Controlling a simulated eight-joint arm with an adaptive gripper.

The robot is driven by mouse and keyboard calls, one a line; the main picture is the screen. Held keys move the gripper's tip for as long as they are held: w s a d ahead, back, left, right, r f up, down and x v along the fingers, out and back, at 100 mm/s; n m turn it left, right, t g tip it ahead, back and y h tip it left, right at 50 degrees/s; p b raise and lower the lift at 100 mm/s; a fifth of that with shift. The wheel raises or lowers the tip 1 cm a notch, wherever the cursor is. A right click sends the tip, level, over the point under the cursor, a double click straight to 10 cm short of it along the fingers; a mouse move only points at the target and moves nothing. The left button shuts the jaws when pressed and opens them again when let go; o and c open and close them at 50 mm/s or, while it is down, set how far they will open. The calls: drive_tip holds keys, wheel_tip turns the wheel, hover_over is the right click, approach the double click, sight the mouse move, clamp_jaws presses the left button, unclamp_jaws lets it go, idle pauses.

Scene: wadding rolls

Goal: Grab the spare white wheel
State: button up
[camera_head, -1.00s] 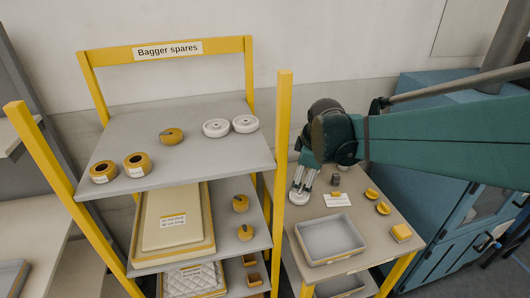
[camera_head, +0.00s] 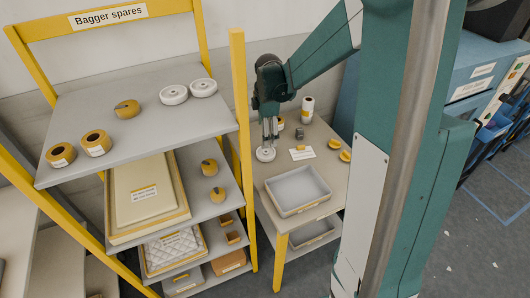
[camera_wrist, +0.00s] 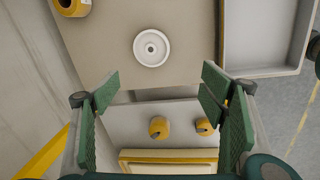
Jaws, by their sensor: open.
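A white wheel (camera_head: 265,154) lies flat on the left part of the small table, just below my gripper (camera_head: 270,136). In the wrist view the same wheel (camera_wrist: 151,47) shows whole, with its dark centre hole, beyond the fingertips and between their lines. My gripper (camera_wrist: 160,92) is open and empty there, with the green finger pads wide apart. Two more white wheels, one (camera_head: 174,94) and another (camera_head: 203,87), lie side by side on the top shelf, labelled "Bagger spares".
A grey tray (camera_head: 272,189) sits at the table's front. A white roll (camera_head: 307,110), a card (camera_head: 302,153) and yellow pieces (camera_head: 345,156) are behind it. A yellow rack post (camera_head: 240,140) stands close left of my gripper. Yellow rolls (camera_head: 95,143) lie on the top shelf.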

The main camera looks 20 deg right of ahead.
sight(266, 152)
drive_tip(key=w+f, duration=0.1)
drive_tip(key=f, duration=0.1)
drive_tip(key=w+d+f+n+g, duration=0.1)
drive_tip(key=f, duration=0.2)
drive_tip(key=w+d+f+n+p, duration=0.1)
drive_tip(key=f, duration=0.1)
drive_tip(key=shift+w+f+g, duration=0.2)
drive_tip(key=shift+w+g, duration=0.1)
drive_tip(key=shift+w, duration=0.1)
drive_tip(key=shift+f, duration=1.3)
drive_tip(key=shift+w+f, duration=0.15)
drive_tip(key=shift+f, duration=2.45)
drive_tip(key=c, duration=1)
